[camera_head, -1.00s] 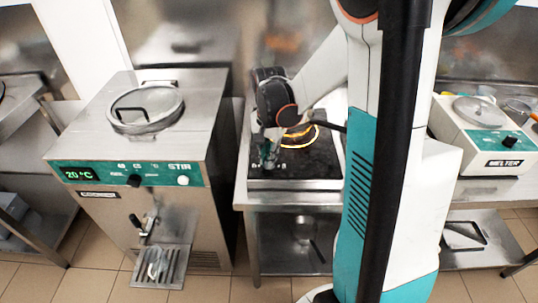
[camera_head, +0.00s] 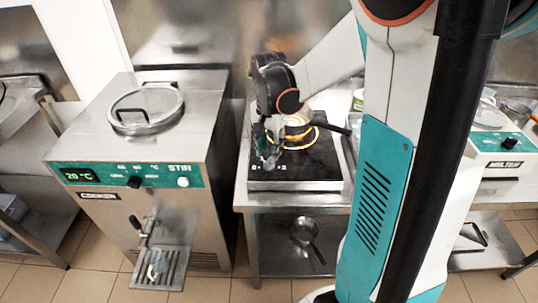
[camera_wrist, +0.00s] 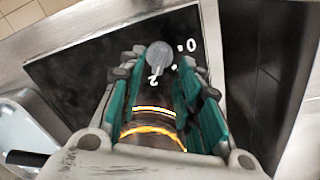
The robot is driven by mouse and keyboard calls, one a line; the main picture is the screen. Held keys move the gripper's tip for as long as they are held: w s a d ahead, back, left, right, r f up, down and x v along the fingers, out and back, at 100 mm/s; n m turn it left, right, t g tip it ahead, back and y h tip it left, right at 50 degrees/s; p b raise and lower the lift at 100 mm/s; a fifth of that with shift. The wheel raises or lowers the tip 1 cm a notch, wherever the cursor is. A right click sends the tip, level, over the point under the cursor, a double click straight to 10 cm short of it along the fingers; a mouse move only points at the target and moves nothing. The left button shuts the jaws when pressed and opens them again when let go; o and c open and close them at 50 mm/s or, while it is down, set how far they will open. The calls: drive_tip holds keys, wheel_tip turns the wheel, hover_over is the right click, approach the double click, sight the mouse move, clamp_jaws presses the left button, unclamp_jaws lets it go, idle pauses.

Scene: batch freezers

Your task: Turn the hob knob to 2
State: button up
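The black hob (camera_head: 312,172) has a glowing orange ring around a pan (camera_head: 299,132). Its round grey knob (camera_wrist: 160,54) shows in the wrist view between my fingertips, near the white marks 0 and 2. The knob's grip appears turned toward the 2. My gripper (camera_head: 268,158) points down over the hob's front left, hiding the knob in the head view. In the wrist view its teal-padded fingers (camera_wrist: 163,68) are apart, with visible gaps on both sides of the knob; contact cannot be made out.
A steel batch freezer (camera_head: 125,212) with a teal panel stands left of the hob. The pan's dark handle (camera_head: 332,128) sticks out to the right of my gripper. A melter (camera_head: 500,165) stands at the right, partly behind my arm. Another pan (camera_head: 304,232) lies on the lower shelf.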

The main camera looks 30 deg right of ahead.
sight(269, 159)
wheel_tip(269, 159, up, 8)
drive_tip(key=shift+r, duration=0.2)
idle(0.5)
drive_tip(key=a+r+n+t, duration=0.3)
drive_tip(key=a+r+n, duration=0.15)
drive_tip(key=a, duration=0.45)
drive_tip(key=s+a+f+n+t, duration=0.1)
drive_tip(key=s+a+n+t, duration=0.1)
drive_tip(key=s+n, duration=0.2)
drive_tip(key=s+a+f+n+t, duration=0.1)
drive_tip(key=s+a+n+t, duration=0.1)
drive_tip(key=s, duration=0.7)
drive_tip(key=shift+s+a+n, duration=0.3)
drive_tip(key=shift+a+n, duration=0.5)
drive_tip(key=shift+n, duration=0.35)
drive_tip(key=shift+d+f, duration=0.1)
